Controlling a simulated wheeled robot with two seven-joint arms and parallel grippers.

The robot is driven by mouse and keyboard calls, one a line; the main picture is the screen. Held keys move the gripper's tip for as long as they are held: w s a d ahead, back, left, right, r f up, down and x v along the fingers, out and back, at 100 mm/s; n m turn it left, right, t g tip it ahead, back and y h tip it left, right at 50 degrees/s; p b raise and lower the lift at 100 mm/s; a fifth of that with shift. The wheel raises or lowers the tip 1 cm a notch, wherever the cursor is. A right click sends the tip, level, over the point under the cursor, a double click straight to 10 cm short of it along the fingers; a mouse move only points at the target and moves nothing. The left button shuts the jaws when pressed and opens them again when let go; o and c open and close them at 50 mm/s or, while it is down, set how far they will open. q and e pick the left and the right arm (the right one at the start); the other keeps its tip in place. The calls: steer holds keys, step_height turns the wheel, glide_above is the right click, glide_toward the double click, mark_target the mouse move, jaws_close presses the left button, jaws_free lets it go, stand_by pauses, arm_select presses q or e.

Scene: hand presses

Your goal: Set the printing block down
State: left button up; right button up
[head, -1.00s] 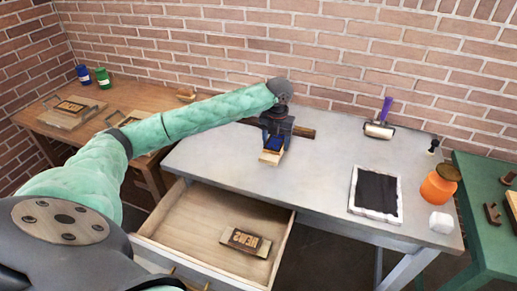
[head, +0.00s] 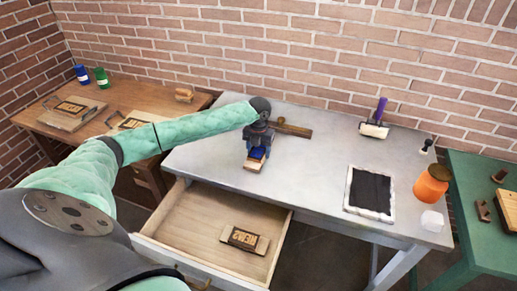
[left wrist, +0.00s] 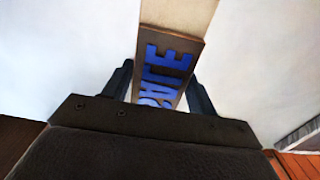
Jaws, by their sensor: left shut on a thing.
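My left gripper (head: 258,146) is shut on a printing block (head: 254,164) over the left part of the grey table (head: 320,165). The block has a pale wooden body and a dark face with raised blue letters. In the left wrist view the block (left wrist: 168,68) sits between the two fingers (left wrist: 160,88), its lettered face toward the camera. Whether its underside touches the table cannot be told. My right gripper is in neither view.
A wooden-handled tool (head: 293,129) lies just behind the gripper. An open drawer (head: 190,222) holds another lettered block (head: 244,239). An ink slab (head: 370,190), roller (head: 375,122) and orange jar (head: 431,184) stand at the right. The table's middle is clear.

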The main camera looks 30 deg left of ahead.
mark_target(259, 150)
arm_select(q)
steer(key=shift+f, duration=0.1)
steer(key=o, duration=1.1)
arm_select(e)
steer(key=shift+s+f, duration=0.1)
arm_select(q)
steer(key=shift+r, duration=0.25)
step_height(259, 150, up, 12)
steer(key=b, duration=0.4)
steer(key=shift+f, duration=0.15)
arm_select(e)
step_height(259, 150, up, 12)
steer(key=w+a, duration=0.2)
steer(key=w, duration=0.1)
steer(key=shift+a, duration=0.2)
